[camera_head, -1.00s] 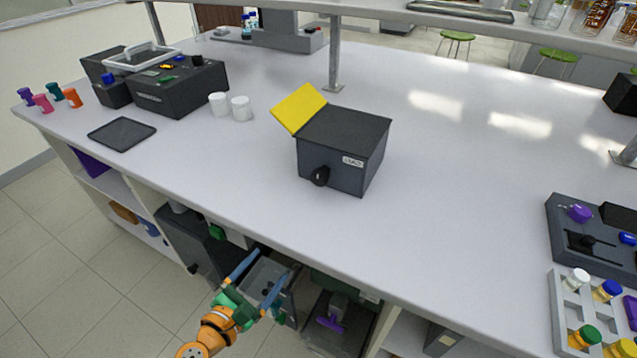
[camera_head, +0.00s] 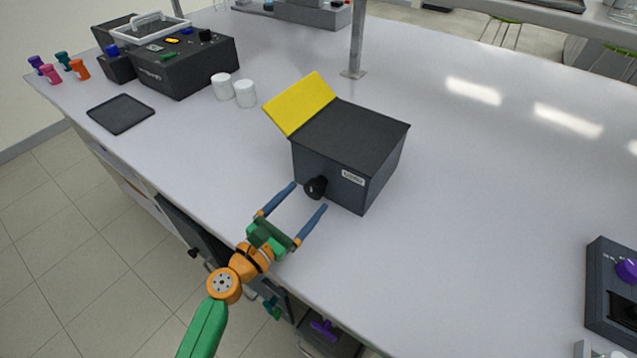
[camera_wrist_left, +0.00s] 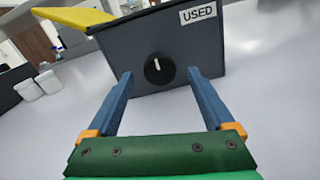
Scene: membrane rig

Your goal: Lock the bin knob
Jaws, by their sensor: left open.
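The bin is a dark grey box (camera_head: 340,150) on the bench, with a yellow flap (camera_head: 299,103) raised at its left side and a label on its front that reads USED in the left wrist view (camera_wrist_left: 197,14). Its round black knob (camera_head: 315,187) is on the front face. In the left wrist view the knob (camera_wrist_left: 159,69) carries a short white mark that stands nearly upright. My left gripper (camera_head: 310,197) is open in front of the knob. Its two blue fingers point at the bin on either side of the knob, apart from it. My right gripper is not in view.
Two white cups (camera_head: 234,90), a black machine (camera_head: 180,65), a dark flat tray (camera_head: 121,113) and several small coloured pieces stand to the left. A shelf post (camera_head: 356,40) rises behind the bin. A dark device (camera_head: 612,290) is at the right. The bench around the bin is clear.

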